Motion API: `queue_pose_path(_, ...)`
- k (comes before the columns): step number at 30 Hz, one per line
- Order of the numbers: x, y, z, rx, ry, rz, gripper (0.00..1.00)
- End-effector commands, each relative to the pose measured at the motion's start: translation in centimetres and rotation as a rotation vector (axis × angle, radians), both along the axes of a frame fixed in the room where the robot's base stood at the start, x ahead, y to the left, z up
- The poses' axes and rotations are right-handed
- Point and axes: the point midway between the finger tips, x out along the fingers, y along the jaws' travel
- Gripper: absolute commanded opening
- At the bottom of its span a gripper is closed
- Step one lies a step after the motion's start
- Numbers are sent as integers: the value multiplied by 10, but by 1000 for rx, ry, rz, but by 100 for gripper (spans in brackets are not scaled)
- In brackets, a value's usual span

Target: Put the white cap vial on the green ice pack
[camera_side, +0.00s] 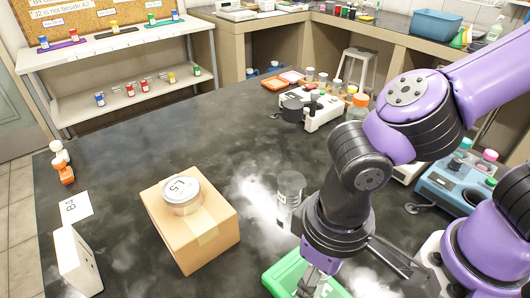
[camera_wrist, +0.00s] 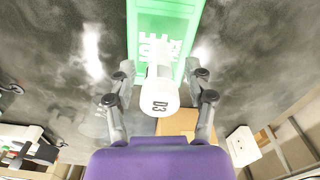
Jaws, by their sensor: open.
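The green ice pack (camera_wrist: 163,14) lies flat on the dark bench in the wrist view. It also shows at the bottom edge of the side view (camera_side: 280,276), partly hidden by my arm. The white cap vial, with its cap marked D3 (camera_wrist: 161,92), shows cap toward the wrist camera, and its body overlaps the near end of the ice pack. It looks upright on the pack, though its base contact is hidden. My gripper (camera_wrist: 158,68) is open, with one finger on each side of the vial and visible gaps. In the side view my fingers (camera_side: 308,284) are largely hidden.
A cardboard box (camera_side: 200,232) bearing a round tin (camera_side: 181,196) stands left of the pack. A clear grey jar (camera_side: 290,187) stands behind my wrist. A white box (camera_side: 78,262) is at far left, and instruments (camera_side: 322,110) stand at the back.

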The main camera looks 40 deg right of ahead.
Motion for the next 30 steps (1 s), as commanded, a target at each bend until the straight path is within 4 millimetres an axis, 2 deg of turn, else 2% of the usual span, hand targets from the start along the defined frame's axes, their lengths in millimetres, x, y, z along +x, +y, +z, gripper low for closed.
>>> queue_pose_path(9,0,1,73,6,-4,0,60)
queue_pose_path(13,0,1,94,4,-2,0,60)
queue_pose_path(17,3,-4,105,10,-7,-6,60)
queue_pose_path(20,20,-25,109,47,-41,-38,60)
queue_pose_path(25,56,-98,112,125,-206,-115,60)
queue_pose_path(27,63,-130,111,126,-287,-143,60)
queue_pose_path(30,65,-166,109,102,-389,-173,60)
